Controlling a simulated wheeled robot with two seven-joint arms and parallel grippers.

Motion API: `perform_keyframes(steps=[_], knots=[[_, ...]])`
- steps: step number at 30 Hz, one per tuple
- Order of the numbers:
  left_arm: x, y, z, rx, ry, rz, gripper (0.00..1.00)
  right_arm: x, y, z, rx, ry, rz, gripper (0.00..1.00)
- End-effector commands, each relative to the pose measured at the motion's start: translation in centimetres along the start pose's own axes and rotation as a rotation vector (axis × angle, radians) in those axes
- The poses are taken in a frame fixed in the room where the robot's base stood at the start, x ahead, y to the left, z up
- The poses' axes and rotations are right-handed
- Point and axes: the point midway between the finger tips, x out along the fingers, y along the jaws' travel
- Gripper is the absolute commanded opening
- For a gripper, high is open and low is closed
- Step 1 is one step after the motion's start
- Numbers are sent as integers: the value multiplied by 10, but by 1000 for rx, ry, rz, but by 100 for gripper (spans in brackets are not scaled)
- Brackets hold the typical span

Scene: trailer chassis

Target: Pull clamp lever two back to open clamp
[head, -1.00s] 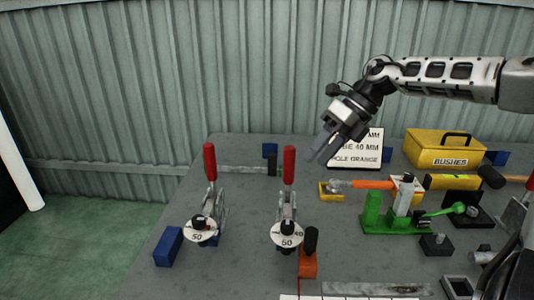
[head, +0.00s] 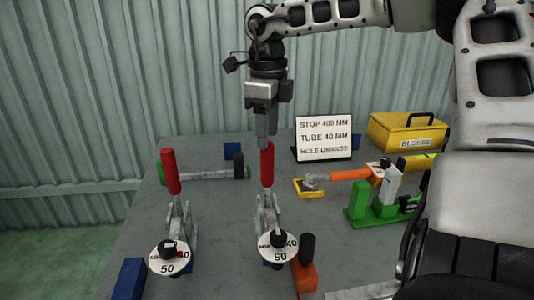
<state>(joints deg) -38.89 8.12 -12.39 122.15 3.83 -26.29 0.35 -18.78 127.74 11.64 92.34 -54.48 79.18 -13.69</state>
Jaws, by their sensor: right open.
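Two toggle clamps with upright red levers stand on the grey table. The left clamp lever (head: 170,172) is free, with nothing at it. The right clamp lever (head: 267,165) stands directly below my right gripper (head: 266,140). The gripper points down and its fingertips overlap the top of this red handle in the head view. The gripper is open, but I cannot tell whether the fingers straddle the handle or sit in front of or behind it. Each clamp has a round white disc marked 50 at its front, the left disc (head: 169,257) and the right disc (head: 278,246). My left gripper is not in view.
A sign (head: 324,138) and a yellow bushes box (head: 407,131) stand behind at the right. A green fixture (head: 366,206) with an orange-handled tool (head: 350,175) is right of the clamps. An orange block (head: 304,276) sits beside the right disc. My right arm covers the right side.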

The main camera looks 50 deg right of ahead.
Motion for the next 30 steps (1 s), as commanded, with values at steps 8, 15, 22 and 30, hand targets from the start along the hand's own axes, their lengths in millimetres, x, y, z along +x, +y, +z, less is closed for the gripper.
perform_keyframes(steps=[8,15,22,30], knots=[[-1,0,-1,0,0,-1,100,45,0,0,0,1,2,48],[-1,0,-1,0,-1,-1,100,56,0,0,0,-2,1,48],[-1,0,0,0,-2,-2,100,56,0,0,1,-2,1,39],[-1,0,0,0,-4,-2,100,56,0,0,1,0,2,0]])
